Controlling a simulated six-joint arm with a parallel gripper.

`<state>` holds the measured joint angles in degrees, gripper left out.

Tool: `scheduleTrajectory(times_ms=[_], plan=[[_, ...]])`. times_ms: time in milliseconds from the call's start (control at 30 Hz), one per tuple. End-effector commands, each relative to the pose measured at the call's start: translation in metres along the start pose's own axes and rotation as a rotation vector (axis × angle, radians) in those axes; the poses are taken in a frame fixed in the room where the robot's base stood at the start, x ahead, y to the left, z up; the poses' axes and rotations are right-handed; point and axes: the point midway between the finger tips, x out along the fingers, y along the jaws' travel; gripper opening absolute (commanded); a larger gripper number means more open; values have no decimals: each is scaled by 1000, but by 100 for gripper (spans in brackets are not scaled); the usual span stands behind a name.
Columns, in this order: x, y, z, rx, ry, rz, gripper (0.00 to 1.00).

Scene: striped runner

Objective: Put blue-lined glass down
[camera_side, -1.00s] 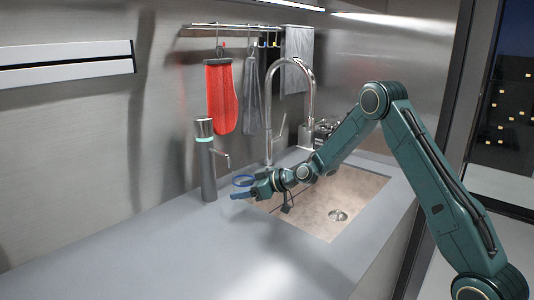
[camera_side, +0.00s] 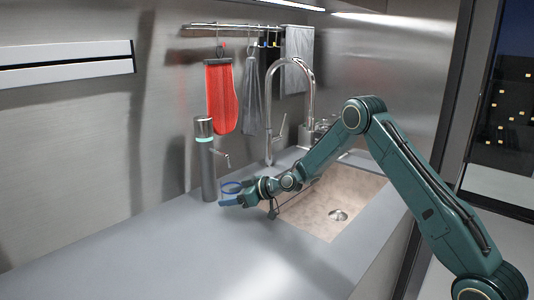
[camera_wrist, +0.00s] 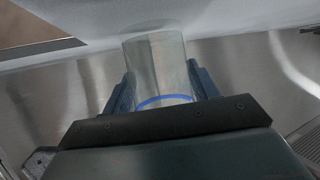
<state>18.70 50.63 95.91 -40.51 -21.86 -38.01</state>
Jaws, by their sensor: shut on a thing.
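The blue-lined glass is clear with a blue ring at its rim. In the side view its blue ring (camera_side: 231,187) shows at my gripper (camera_side: 234,196), beside the grey cylinder with a spout. In the wrist view the glass (camera_wrist: 157,65) stands between the two blue fingers of my gripper (camera_wrist: 160,85), which are shut on it from both sides. Its blue ring is at the near end, close to the palm. The clear body is hard to see in the side view, so I cannot tell whether its base touches the counter.
The grey cylinder (camera_side: 208,165) with a spout stands close behind the glass. The sink (camera_side: 325,205) and tall tap (camera_side: 312,90) are to the right. The grey counter (camera_side: 180,250) is clear in front and to the left. Cloths, including a red one (camera_side: 222,98), hang behind.

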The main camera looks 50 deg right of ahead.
Motion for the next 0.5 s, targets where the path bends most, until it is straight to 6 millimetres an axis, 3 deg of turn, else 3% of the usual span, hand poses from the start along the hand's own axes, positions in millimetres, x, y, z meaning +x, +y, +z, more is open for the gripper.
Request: scheduleTrajectory(times_ms=[467, 500], plan=[[2, 0, 4, -1, 3, 0, 28], [2, 0, 5, -1, 1, 0, 65]])
